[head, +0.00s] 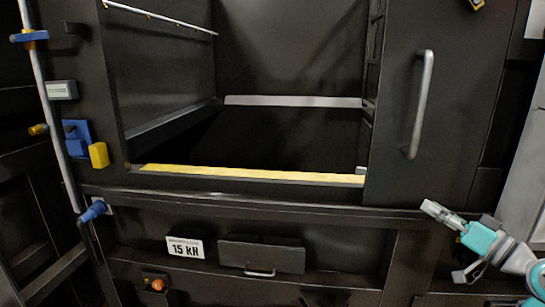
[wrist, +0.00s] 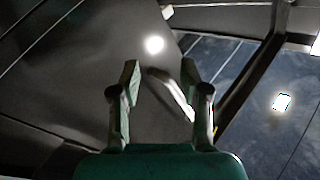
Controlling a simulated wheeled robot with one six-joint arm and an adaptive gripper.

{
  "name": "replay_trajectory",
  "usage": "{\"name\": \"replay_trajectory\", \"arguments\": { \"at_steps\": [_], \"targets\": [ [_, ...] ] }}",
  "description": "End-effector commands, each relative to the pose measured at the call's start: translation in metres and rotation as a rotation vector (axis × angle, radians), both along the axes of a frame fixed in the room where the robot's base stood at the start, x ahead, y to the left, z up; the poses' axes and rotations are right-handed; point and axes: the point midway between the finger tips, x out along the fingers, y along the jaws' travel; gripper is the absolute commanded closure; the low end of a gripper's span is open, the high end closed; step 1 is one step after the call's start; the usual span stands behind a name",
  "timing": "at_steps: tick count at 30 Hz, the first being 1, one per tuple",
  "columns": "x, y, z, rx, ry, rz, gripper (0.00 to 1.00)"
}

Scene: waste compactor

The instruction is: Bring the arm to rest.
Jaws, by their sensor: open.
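My gripper (head: 440,214) is at the lower right in the head view, in front of the black machine below the long door handle (head: 421,104). In the wrist view my gripper (wrist: 160,90) shows two fingers spread apart with nothing held between them. A pale bar-shaped handle (wrist: 172,94) appears beyond the fingers in the wrist view, apart from them as far as I can tell. The waste compactor (head: 300,205) has its chamber open to the left of the handle.
A yellow strip (head: 250,174) edges the opening's sill. Below it are a "15 kN" sign (head: 186,248) and a drawer-like panel (head: 262,254) with a small handle. A pipe (head: 45,110) with blue fittings runs down the left side. A thin rail (head: 160,17) crosses the upper left.

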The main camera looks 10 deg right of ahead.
Motion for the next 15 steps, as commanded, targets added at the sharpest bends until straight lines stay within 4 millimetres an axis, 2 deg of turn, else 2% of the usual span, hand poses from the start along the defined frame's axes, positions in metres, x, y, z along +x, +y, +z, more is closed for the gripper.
{"name": "replay_trajectory", "arguments": {
  "at_steps": [1,8,15],
  "targets": [
    [0.004,0.01,-0.024,0.029,0.019,-0.018,0.55],
    [0.006,0.047,-0.115,0.116,0.091,-0.127,0.55],
    [-0.015,0.093,-0.202,0.158,0.173,-0.235,0.55]
  ]
}}
